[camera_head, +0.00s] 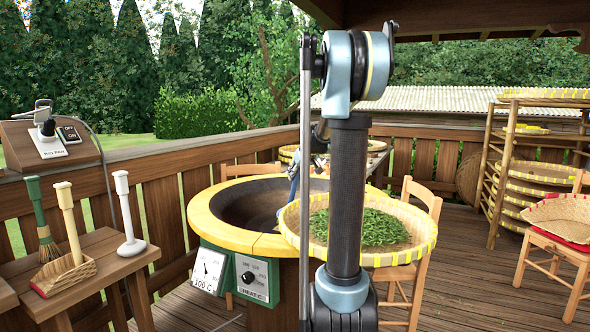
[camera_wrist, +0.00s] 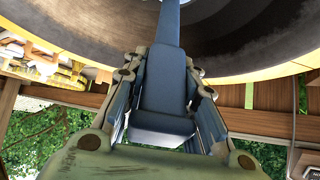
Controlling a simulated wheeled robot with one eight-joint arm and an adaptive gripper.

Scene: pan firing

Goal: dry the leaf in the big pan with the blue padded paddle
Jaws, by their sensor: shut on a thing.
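The big pan (camera_head: 240,203) is a dark bowl set in a yellow-rimmed wooden stand; its dark inside also fills the top of the wrist view (camera_wrist: 255,35). My gripper (camera_wrist: 168,78) is shut on the blue handle of the paddle (camera_wrist: 165,95). The handle runs from the jaws toward the pan. In the head view a bit of the blue paddle (camera_head: 293,182) shows over the pan's right part; its padded end is not clear. Green leaf (camera_head: 365,226) lies in a round woven tray (camera_head: 408,250) right of the pan, partly behind my arm. Any leaf inside the pan cannot be made out.
A panel on the pan stand reads 100 C (camera_head: 209,270), beside a knob (camera_head: 248,278). Chairs (camera_head: 422,195) and a tray rack (camera_head: 500,170) stand right. Open deck lies between.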

